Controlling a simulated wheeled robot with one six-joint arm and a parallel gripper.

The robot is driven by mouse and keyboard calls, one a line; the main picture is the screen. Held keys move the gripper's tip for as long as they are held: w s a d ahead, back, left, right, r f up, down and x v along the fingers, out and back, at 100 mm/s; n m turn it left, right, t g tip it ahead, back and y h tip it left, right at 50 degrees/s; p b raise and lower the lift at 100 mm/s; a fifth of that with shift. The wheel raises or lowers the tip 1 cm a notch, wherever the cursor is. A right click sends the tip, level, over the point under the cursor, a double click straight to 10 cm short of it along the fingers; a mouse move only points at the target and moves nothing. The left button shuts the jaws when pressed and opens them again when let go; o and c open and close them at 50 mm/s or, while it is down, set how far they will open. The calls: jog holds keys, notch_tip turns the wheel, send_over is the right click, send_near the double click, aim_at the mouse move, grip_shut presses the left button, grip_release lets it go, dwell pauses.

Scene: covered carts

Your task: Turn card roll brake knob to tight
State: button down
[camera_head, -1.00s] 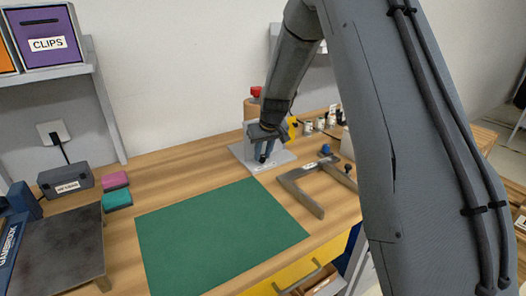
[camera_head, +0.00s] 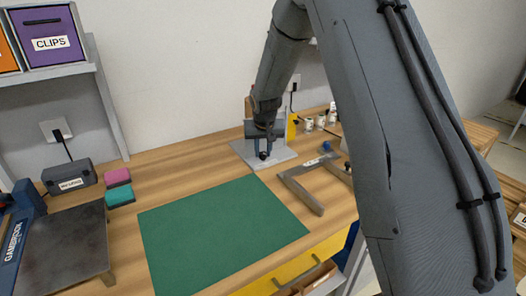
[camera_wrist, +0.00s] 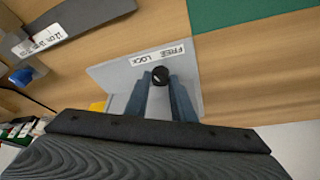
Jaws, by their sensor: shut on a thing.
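The brake knob (camera_wrist: 160,74) is a small black round knob on the grey card roll stand (camera_wrist: 108,76). A white label (camera_wrist: 157,56) beside it reads FREE and LOCK, upside down in the wrist view. My gripper (camera_wrist: 161,80) is shut on the knob, with one blue-grey finger on each side of it. In the head view my gripper (camera_head: 263,152) reaches down over the stand's base plate (camera_head: 284,158). The knob's pointing direction cannot be made out. My wrist and arm hide most of the card roll.
A grey U-shaped frame (camera_head: 304,194) with a blue knob (camera_head: 326,146) lies right of the stand. A green mat (camera_head: 220,235) lies in front. Small jars (camera_head: 309,125) and a yellow object (camera_head: 292,128) stand behind. The wood between mat and stand is clear.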

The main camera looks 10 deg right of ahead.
jog(key=c, duration=1.5)
grip_release()
jog(key=shift+r, duration=0.1)
jog(key=shift+b+v, duration=1)
jog(key=shift+v, duration=2.8)
jog(key=s+f+g, duration=0.1)
jog(key=s, duration=1)
jog(key=s+f+n+g, duration=0.1)
jog(key=s+f, duration=0.1)
jog(key=s, duration=0.9)
jog(key=s+f+g, duration=0.1)
jog(key=s, duration=1)
jog(key=shift+s+d+f+n+y, duration=0.2)
jog(key=shift+d+f+n+y, duration=0.1)
jog(key=shift+n, duration=0.1)
